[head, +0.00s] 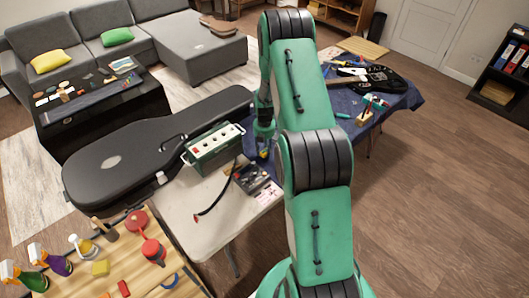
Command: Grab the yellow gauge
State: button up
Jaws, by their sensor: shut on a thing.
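The yellow gauge (264,154) shows as a small yellow patch at the tip of my gripper (263,147), close to the blue cloth. My gripper points down beside the green amplifier box and is shut on the gauge. The arm's green links hide part of the area to the right of it. The gauge's shape and dial are too small to make out, and I cannot tell whether it touches the surface below.
A green amplifier box (213,147) stands just left of the gripper. A black pedal (250,178) with a cable lies in front. A black guitar case (150,150) is further left.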

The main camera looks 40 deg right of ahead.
aim_at(264, 150)
notch_tip(264, 150, up, 9)
jog(key=shift+r+p, duration=0.2)
jog(key=shift+p, duration=0.35)
